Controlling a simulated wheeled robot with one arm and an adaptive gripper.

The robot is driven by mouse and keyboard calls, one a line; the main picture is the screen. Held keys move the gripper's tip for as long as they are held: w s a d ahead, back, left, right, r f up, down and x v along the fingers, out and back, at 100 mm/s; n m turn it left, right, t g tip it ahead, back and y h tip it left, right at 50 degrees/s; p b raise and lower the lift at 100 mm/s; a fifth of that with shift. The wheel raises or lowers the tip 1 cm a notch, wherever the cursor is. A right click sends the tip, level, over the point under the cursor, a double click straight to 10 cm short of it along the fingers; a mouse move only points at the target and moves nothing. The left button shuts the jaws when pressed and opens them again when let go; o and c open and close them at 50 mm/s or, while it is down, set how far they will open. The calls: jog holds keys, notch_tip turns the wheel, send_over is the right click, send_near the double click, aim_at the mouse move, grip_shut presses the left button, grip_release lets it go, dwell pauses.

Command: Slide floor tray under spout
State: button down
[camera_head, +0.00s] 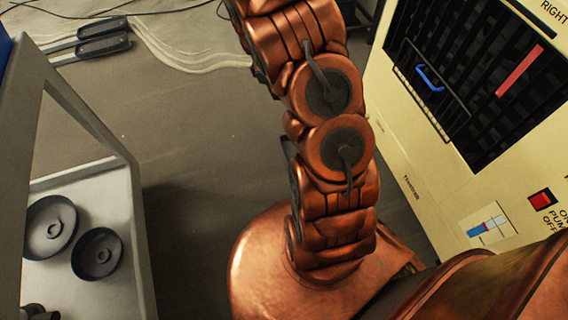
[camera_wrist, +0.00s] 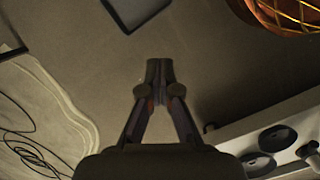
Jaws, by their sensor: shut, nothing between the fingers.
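My gripper (camera_wrist: 160,72) is in the middle of the wrist view, pointing down toward the grey floor. Its two fingers meet at the tips and hold nothing. In the head view my arm covers the middle and my gripper is out of frame. I cannot make out a spout in either view.
A cream cabinet (camera_head: 400,150) with a dark grille and a red switch (camera_head: 542,198) stands at right. A grey shelf unit (camera_head: 120,200) with black round discs stands at left. Pale hoses (camera_head: 165,52) and black cables lie on the floor at upper left. Bare floor (camera_head: 190,130) lies between.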

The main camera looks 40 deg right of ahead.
jog(key=w+f+n+b, duration=0.1)
jog(key=f+b, duration=0.4)
jog(key=f, duration=1.2)
jog(key=w+d+f+n+t+y+b, duration=0.1)
jog(key=f+b, duration=0.5)
jog(key=f, duration=1.2)
jog(key=w+f+n+y+b, duration=0.1)
jog(key=f+n+b, duration=0.4)
jog(key=f, duration=1.3)
jog(key=shift+w+d+f+b, duration=0.15)
jog(key=shift+w+d+b, duration=0.25)
jog(key=shift+w, duration=0.25)
jog(key=shift+s+d+f+b, duration=0.1)
jog(key=shift+s+d+b, duration=0.1)
jog(key=shift+d, duration=0.3)
jog(key=shift+s+d+f+b, duration=0.1)
jog(key=shift+d+b, duration=0.1)
jog(key=shift+d, duration=0.3)
jog(key=shift+s+d+r, duration=0.1)
jog(key=shift+s+d, duration=0.1)
jog(key=shift+d, duration=0.25)
jog(key=shift+s+d+r, duration=0.1)
jog(key=shift+s+d, duration=0.05)
jog(key=shift+d, duration=0.3)
